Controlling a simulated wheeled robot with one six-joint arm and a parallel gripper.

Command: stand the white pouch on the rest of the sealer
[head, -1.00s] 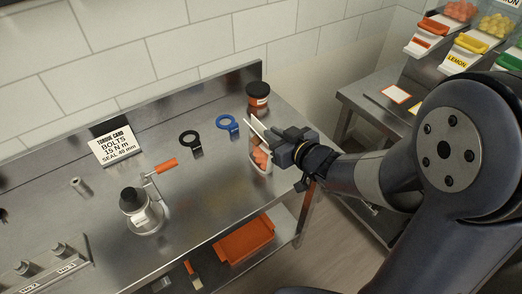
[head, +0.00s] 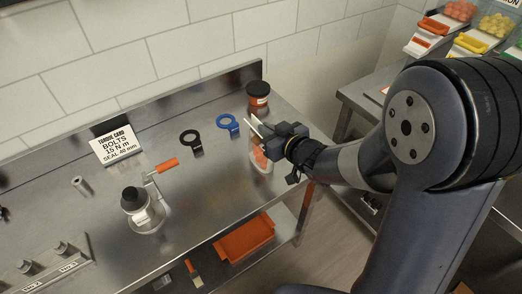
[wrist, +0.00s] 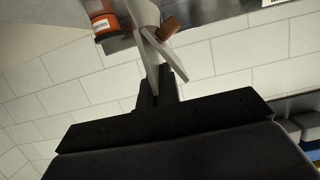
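The white pouch (head: 261,166), with orange gummies showing in its face, is at the right end of the steel bench in the head view. It looks upright, and its top is partly covered by my gripper. My gripper (head: 256,124) is just above and right of it, with two pale strips, apparently its fingers, spread apart.
A dark-lidded jar (head: 258,94) stands behind the pouch. A device with an orange-handled crank (head: 140,208) and a torque card (head: 116,145) are farther left. An orange bin (head: 244,238) sits below.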

